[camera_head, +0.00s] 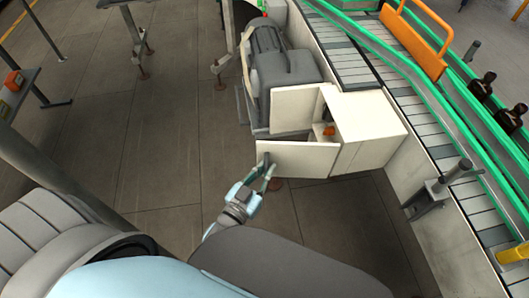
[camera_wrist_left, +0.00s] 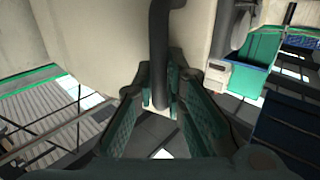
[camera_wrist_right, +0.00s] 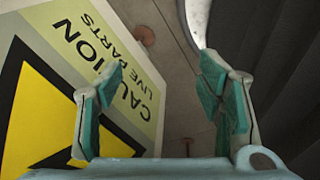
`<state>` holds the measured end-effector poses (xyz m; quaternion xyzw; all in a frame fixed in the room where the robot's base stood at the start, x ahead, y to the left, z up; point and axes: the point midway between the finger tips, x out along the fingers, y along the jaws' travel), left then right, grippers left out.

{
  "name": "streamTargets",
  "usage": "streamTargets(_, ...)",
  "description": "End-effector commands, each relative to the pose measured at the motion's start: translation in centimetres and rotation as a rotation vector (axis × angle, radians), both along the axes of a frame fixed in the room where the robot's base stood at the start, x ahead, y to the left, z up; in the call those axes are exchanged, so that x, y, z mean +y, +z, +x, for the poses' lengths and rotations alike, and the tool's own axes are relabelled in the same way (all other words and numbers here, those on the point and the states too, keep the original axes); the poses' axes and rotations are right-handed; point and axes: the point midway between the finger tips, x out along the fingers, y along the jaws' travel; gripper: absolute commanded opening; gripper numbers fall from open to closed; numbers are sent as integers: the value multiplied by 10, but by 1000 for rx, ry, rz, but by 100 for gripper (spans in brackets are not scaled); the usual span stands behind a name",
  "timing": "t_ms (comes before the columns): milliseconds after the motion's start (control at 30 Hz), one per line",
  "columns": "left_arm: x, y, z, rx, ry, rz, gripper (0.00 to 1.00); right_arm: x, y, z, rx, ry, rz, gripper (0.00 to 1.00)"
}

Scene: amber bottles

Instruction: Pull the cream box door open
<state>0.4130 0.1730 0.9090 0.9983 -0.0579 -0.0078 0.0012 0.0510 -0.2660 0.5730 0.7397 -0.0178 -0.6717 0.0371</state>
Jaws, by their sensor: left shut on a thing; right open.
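The cream box (camera_head: 372,128) stands beside the conveyor in the head view. A cream door panel (camera_head: 298,158) sticks out from its near left side, swung open, and part of the box's inside shows. My left gripper (camera_head: 266,172) is at the panel's free left end. In the left wrist view its fingers (camera_wrist_left: 161,90) are shut around a dark bar handle (camera_wrist_left: 160,45) on the cream surface. My right gripper (camera_wrist_right: 163,95) is open and empty in the right wrist view, with a yellow caution sign (camera_wrist_right: 85,65) beyond it. It is not seen in the head view.
A second cream panel (camera_head: 295,106) stands out at the box's far left side, beside a grey machine (camera_head: 284,65). A small orange thing (camera_head: 329,130) shows inside the box. The conveyor (camera_head: 385,85) runs along the right. Brown floor (camera_head: 165,150) is open to the left.

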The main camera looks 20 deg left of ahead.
Motion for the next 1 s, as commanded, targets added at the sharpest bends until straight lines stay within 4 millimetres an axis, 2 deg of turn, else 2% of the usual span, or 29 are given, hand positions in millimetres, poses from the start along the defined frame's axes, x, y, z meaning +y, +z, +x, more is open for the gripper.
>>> streamTargets(33, -3, 11, 0, -24, -2, 2, 0, 0, 4, 0, 0, 0, 0, 61)
streamTargets(300, -11, 11, -10, -30, -1, 4, 0, -1, 7, 1, -2, 0, -1, 61)
streamTargets(733, -12, 11, -11, -32, 0, 4, 0, -1, 7, 1, -2, 1, -1, 61)
streamTargets(767, -12, 11, -11, -33, 0, 4, 14, -1, 7, 1, -2, 1, -1, 61)
streamTargets(800, -12, 11, -11, -33, 0, 3, 20, -1, 7, 1, -2, 1, -1, 61)
streamTargets(1000, -11, 11, -12, -32, 2, 2, 20, -1, 7, 1, -2, 1, -2, 61)
